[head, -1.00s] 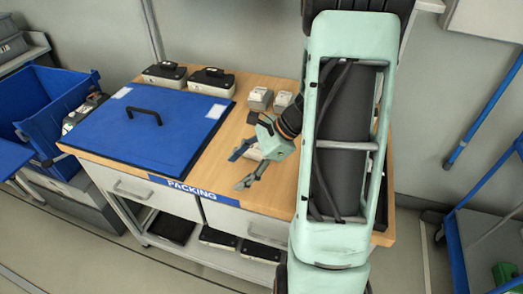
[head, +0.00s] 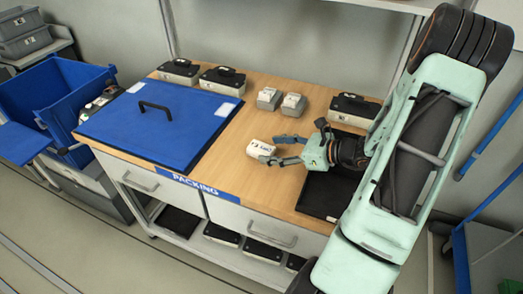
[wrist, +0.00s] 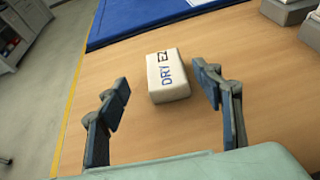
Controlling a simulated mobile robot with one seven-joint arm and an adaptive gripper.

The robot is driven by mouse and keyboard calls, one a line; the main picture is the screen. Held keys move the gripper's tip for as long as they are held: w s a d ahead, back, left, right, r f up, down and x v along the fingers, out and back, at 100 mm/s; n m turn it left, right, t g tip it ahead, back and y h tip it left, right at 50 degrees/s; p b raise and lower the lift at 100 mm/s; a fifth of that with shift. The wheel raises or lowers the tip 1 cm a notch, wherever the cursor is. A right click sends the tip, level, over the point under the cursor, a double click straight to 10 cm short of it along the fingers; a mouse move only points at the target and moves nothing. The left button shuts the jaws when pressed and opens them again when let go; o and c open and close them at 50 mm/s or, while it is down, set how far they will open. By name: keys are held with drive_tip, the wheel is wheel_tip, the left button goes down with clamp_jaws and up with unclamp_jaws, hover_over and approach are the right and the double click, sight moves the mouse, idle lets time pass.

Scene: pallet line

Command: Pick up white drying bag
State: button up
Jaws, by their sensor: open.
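The white drying bag (head: 260,148) lies on the wooden bench top, to the right of the blue lid. In the wrist view the bag (wrist: 168,80) shows dark lettering that reads "DRY" and sits ahead of and between the two fingers. My gripper (head: 277,150) is open, low over the bench, with its fingertips at the right side of the bag. In the wrist view my gripper (wrist: 160,97) has its fingers spread wide. The right finger is close beside the bag; the left finger is clearly apart from it.
The blue lid with a black handle (head: 160,125) covers the bench's left part. Two small grey-white blocks (head: 281,100) stand behind the bag. Black-topped devices (head: 222,77) line the back edge. A black tray (head: 325,195) lies beneath my arm. Bare wood surrounds the bag.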

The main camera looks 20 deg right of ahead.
sight(259, 146)
drive_tip(key=x, duration=0.5)
drive_tip(key=shift+w, duration=0.6)
drive_tip(key=c, duration=1.2)
